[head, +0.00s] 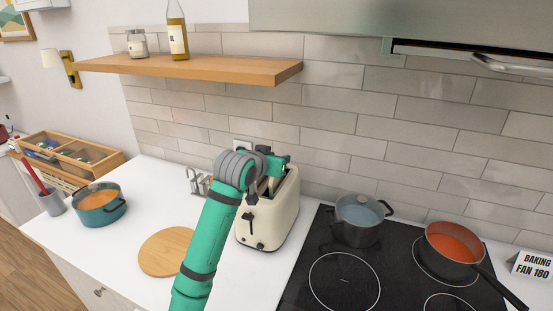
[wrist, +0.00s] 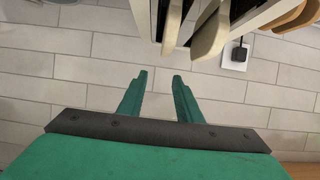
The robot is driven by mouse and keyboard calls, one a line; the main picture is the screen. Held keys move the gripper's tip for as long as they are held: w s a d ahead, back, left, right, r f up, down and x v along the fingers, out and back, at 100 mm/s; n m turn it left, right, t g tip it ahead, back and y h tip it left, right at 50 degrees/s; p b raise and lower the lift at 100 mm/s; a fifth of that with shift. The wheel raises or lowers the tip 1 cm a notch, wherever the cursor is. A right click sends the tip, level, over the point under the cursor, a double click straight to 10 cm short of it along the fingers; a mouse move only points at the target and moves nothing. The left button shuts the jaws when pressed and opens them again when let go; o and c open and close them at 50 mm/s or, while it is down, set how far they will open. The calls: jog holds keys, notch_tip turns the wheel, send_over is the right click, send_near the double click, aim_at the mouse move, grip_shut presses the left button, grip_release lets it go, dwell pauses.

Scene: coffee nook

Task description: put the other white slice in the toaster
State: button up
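The cream toaster (head: 262,222) stands on the white counter, left of the hob. My gripper (head: 277,163) is just above its top, near the back wall. In the wrist view, which is upside down, the two green fingers of my gripper (wrist: 158,95) are spread, with only wall tiles showing between them. My arm hides part of the toaster's top in the head view.
A round wooden board (head: 170,251) lies bare left of the toaster. A teal pot (head: 101,214) is at the far left. A wooden shelf (head: 190,68) hangs above.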

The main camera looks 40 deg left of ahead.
jog(key=shift+s+d, duration=0.1)
jog(key=shift+s, duration=0.05)
jog(key=v, duration=1)
jog(key=shift+s, duration=0.4)
jog(key=shift+d+r, duration=0.1)
